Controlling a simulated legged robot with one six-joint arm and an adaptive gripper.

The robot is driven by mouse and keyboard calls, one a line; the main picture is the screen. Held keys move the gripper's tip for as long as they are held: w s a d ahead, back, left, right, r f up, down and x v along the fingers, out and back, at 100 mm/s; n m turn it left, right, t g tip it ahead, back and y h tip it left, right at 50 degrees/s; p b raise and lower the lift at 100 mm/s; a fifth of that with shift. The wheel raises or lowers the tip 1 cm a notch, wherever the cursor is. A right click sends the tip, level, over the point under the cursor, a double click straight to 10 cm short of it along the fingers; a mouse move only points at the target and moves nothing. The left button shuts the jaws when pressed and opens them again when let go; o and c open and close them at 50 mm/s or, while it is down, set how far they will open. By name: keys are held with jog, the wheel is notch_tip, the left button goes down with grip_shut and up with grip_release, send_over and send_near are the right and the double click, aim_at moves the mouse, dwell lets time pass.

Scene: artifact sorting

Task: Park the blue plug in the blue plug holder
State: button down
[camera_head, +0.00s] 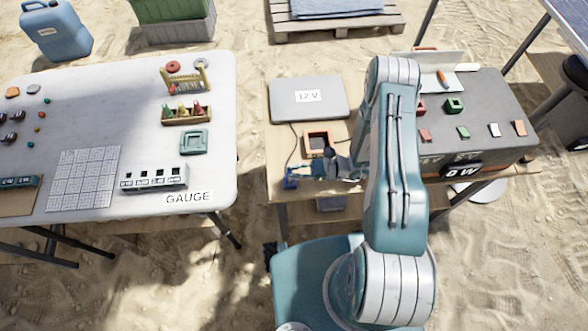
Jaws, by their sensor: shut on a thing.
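My gripper (334,168) is low over the front part of the wooden table, pointing left. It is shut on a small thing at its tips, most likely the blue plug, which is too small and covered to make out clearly. I cannot tell whether plug and holder touch.
An orange-framed block (318,141) sits close behind my gripper. A dark grey bench (485,105) with coloured blocks stands right of my arm. A white table (90,110) with sorting racks is at the left, across a sandy gap.

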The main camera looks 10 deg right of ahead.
jog(key=shift+f, duration=0.2)
jog(key=shift+s+f, duration=0.2)
jog(key=shift+f, duration=0.05)
jog(key=shift+s+f, duration=0.15)
jog(key=shift+f, duration=0.15)
jog(key=shift+w+r, duration=0.25)
dwell(0.4)
jog(key=shift+w+r, duration=0.2)
jog(key=shift+r, duration=0.05)
jog(key=shift+s, duration=0.15)
dwell(1.1)
